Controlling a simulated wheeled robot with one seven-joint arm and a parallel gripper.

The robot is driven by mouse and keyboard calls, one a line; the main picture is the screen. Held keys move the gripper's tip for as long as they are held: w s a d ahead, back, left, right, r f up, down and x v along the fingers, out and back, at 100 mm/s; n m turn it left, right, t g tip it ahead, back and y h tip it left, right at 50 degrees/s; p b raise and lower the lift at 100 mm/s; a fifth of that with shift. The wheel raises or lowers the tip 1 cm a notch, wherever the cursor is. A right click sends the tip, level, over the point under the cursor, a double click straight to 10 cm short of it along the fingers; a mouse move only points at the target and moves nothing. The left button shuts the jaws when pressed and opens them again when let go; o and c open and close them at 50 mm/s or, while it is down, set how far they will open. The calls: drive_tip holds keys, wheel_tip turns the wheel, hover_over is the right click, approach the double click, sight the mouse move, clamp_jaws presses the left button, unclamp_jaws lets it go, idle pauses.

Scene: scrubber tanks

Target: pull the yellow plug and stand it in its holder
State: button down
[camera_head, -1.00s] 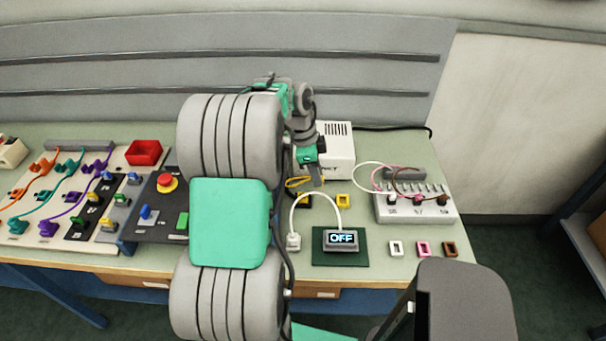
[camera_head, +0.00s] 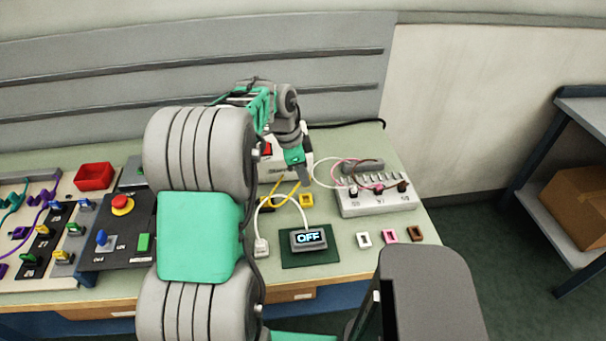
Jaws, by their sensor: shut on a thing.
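My gripper (camera_head: 304,176) points down over the bench, just behind and above the yellow holder (camera_head: 307,200), a small open block on the bench top. A yellow cable (camera_head: 285,193) rises from the bench to my gripper. My gripper is shut on the yellow plug at the end of this cable. The plug itself is mostly hidden by the jaws, and I cannot tell its tilt. The plug looks clear of the holder.
A meter reading OFF (camera_head: 309,238) on a green mat stands in front, with a white cable arching near my gripper. A grey terminal block (camera_head: 377,202) with plugs is at right. White (camera_head: 363,240), pink (camera_head: 389,236) and brown (camera_head: 414,233) holders line the front.

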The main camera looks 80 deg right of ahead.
drive_tip(key=shift+f+b, duration=1.75)
drive_tip(key=shift+f, duration=0.4)
drive_tip(key=shift+f+b, duration=1.15)
drive_tip(key=c, duration=0.7)
unclamp_jaws()
